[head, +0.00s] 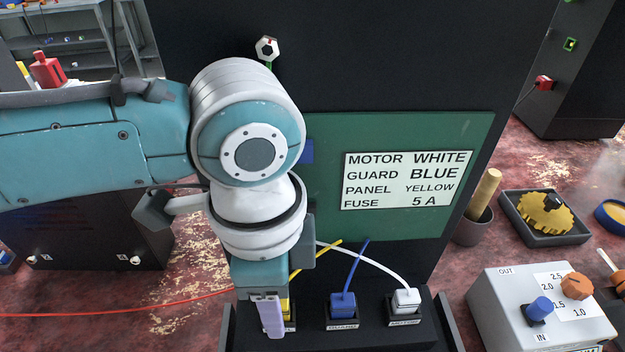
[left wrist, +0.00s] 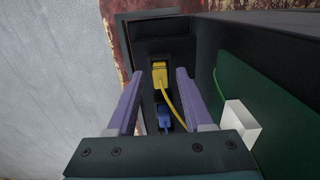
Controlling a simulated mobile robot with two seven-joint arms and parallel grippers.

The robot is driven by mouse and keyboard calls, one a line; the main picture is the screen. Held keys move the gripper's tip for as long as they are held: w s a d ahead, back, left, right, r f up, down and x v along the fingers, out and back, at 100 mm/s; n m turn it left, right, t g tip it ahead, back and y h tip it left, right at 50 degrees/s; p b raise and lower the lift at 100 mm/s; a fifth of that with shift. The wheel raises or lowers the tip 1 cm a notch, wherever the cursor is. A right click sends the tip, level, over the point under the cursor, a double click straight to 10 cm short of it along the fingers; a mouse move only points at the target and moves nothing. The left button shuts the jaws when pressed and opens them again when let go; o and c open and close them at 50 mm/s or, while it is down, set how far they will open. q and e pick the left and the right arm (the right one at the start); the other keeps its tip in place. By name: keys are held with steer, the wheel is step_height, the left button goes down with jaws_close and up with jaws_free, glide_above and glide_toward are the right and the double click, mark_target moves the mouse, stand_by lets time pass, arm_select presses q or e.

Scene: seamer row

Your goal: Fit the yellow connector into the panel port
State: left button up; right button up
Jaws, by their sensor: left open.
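The yellow connector (left wrist: 160,73) stands at the end socket of the row, its yellow cable running off it. In the head view only a sliver of the yellow connector (head: 291,308) shows behind my left gripper (head: 271,322). The panel port (head: 290,327) is mostly hidden there, and I cannot tell how deep the connector sits. My left gripper (left wrist: 158,76) is open, pointing down, with one purple finger on each side of the yellow connector in the wrist view. I cannot tell whether the fingers touch it. My right gripper is not in view.
A blue connector (head: 343,304) and a white connector (head: 405,299) stand in the neighbouring sockets. A green board (head: 325,215) with a colour label (head: 408,180) rises behind them. A grey box with knobs (head: 520,308) stands at the right. A red cable (head: 110,311) lies at the left.

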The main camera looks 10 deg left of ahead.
arm_select(q)
step_height(320, 180, up, 12)
steer(key=p, duration=0.2)
steer(key=s+d+f+n+t+h, duration=0.2)
steer(key=s+d+n+h, duration=0.2)
steer(key=s+d, duration=0.1)
steer(key=s+a+f+n+y, duration=0.1)
steer(key=s+a+n+y, duration=0.1)
steer(key=a, duration=0.5)
steer(key=s+a+f+n+t+y, duration=0.1)
steer(key=s+a+n, duration=0.4)
steer(key=a+n, duration=0.1)
steer(key=shift+a+n+t+y, duration=0.3)
steer(key=shift+a+n+y, duration=0.1)
steer(key=shift+a, duration=0.3)
steer(key=shift+s, duration=0.1)
